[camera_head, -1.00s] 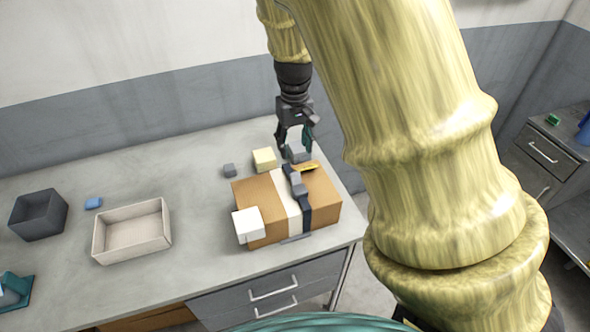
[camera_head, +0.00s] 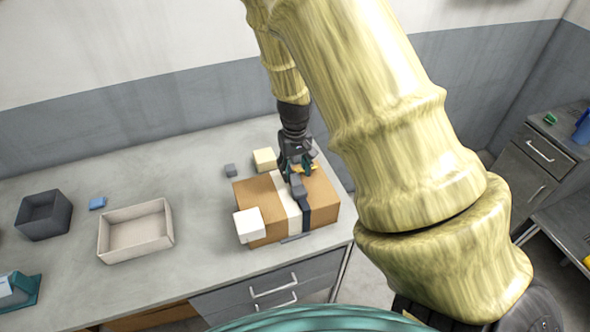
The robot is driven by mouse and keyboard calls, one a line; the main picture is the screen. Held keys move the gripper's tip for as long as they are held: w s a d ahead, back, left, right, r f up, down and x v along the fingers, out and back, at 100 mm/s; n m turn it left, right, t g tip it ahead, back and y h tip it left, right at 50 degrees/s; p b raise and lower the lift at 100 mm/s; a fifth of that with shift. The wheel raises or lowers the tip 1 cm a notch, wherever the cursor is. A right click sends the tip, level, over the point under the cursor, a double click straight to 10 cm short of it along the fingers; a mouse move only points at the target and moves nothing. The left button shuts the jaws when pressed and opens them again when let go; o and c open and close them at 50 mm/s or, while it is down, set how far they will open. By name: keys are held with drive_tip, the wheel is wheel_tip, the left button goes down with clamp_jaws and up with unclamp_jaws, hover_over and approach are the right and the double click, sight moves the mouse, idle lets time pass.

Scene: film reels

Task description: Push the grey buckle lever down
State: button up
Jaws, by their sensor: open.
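The grey buckle lever (camera_head: 298,187) sits on a dark strap (camera_head: 306,216) that runs over a brown cardboard box (camera_head: 262,190) on the worktop. The lever appears tilted up from the box top, though its exact angle is hard to tell. My gripper (camera_head: 298,172) is open and points down, just behind the lever over the back part of the box. The fingers partly cover the lever's far end and a yellow item there. I cannot tell whether they touch the lever.
The worktop between is clear.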

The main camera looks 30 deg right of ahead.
drive_tip(key=shift+f, duration=0.95)
drive_tip(key=c, duration=1)
drive_tip(key=shift+c, duration=0.2)
